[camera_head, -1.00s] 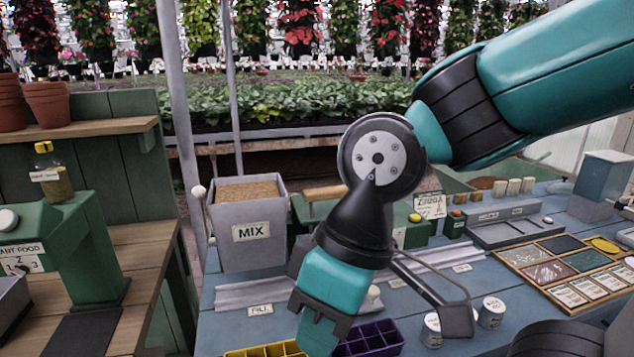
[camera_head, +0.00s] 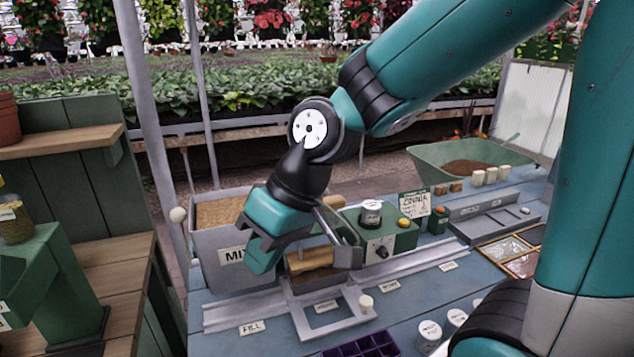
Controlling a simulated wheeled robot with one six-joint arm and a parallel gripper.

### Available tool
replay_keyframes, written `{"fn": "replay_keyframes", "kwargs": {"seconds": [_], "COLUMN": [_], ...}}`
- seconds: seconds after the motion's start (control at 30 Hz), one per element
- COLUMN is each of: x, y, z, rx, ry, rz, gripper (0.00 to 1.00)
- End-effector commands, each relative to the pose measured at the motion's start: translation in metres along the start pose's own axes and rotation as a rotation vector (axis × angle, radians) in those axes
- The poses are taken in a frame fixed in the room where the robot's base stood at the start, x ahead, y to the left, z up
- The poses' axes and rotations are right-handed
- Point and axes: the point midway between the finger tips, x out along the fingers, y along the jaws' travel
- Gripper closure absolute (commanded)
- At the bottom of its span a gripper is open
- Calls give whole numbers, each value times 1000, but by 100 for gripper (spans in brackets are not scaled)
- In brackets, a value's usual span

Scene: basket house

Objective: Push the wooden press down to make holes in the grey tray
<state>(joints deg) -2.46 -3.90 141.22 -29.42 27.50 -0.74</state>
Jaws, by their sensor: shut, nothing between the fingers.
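My gripper (camera_head: 262,262) is shut and empty, tilted downward just left of the wooden press. I cannot tell whether it touches the press.
A grey MIX bin (camera_head: 222,255) stands close on the left. A grey frame with a white knob (camera_head: 366,302) lies in front of the press. A green machine (camera_head: 385,238) is to the right. A purple cell tray (camera_head: 362,347) is at the bottom edge.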

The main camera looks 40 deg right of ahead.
Motion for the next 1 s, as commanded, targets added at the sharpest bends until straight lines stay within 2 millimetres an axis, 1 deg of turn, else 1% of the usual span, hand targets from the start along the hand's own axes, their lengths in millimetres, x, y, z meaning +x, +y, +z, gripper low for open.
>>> {"fn": "replay_keyframes", "kwargs": {"seconds": [0.03, 0.07, 0.1, 0.17, 0.2, 0.27, 0.3, 0.4, 0.5, 0.6, 0.67, 1.0], "x": [-29, -36, -45, -59, -68, -80, -87, -102, -110, -113, -114, -112], "y": [16, 30, 49, 82, 104, 136, 156, 199, 227, 242, 247, 248], "z": [-32, -47, -65, -87, -98, -110, -114, -119, -118, -116, -115, -115], "rx": [85, 130, 188, 273, 328, 402, 445, 536, 594, 623, 630, 630], "ry": [53, 92, 145, 224, 274, 346, 388, 478, 538, 569, 579, 580], "rz": [6, 10, 16, 31, 43, 61, 74, 106, 130, 143, 148, 148], "gripper": [100, 100, 100, 100, 100, 100, 100, 100, 100, 100, 100, 100]}}
